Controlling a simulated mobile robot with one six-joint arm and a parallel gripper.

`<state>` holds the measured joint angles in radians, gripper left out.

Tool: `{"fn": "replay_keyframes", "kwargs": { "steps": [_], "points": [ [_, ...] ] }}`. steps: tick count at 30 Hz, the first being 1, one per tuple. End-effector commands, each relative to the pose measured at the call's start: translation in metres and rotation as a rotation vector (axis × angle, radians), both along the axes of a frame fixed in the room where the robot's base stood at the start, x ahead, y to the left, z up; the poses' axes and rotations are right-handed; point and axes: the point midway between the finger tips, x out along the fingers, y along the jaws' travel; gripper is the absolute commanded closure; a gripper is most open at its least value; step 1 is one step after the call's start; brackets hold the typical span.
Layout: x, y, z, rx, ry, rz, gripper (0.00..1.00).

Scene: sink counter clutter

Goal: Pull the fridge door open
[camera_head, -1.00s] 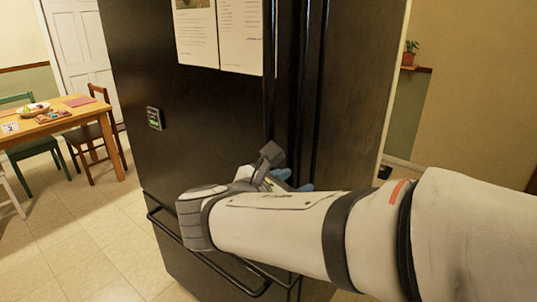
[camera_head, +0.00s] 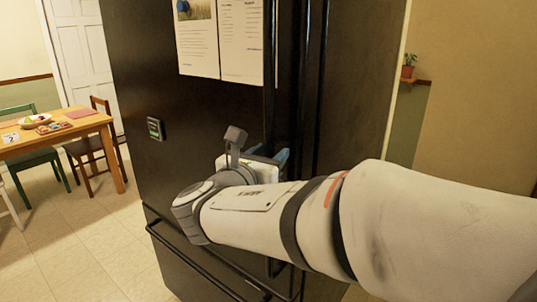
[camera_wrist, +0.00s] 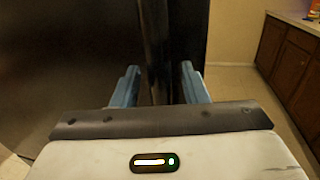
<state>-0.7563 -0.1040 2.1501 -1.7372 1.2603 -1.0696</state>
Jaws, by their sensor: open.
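The black fridge (camera_head: 200,105) stands upright in front of me, and its door appears shut. Long dark vertical handles (camera_head: 270,75) run down its front. My gripper (camera_head: 282,157) is close to the fridge front at the handles, with the forearm reaching in from the right. In the wrist view, the two blue fingers of my gripper (camera_wrist: 160,82) are apart, with a dark vertical handle bar (camera_wrist: 155,45) showing between them. The fingers do not look closed on it. I cannot tell how deep the bar sits between them. My wrist hides the lower handle in the head view.
A lower drawer bar (camera_head: 195,262) crosses the fridge below my wrist. Papers (camera_head: 240,45) and a small display (camera_head: 155,128) are on its front. A table (camera_head: 70,128) with chairs stands left. Wooden cabinets (camera_wrist: 290,60) are at right. Tiled floor at left is clear.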

Motion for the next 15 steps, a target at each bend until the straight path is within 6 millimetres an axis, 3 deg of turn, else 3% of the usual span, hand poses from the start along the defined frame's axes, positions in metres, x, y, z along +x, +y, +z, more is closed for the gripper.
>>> {"fn": "replay_keyframes", "kwargs": {
  "steps": [8,15],
  "points": [
    [0.0013,-0.0008,-0.0001,0.000,0.000,0.000,0.61],
    [0.0011,-0.0011,-0.0001,0.000,0.000,-0.001,0.80]
  ]
}}
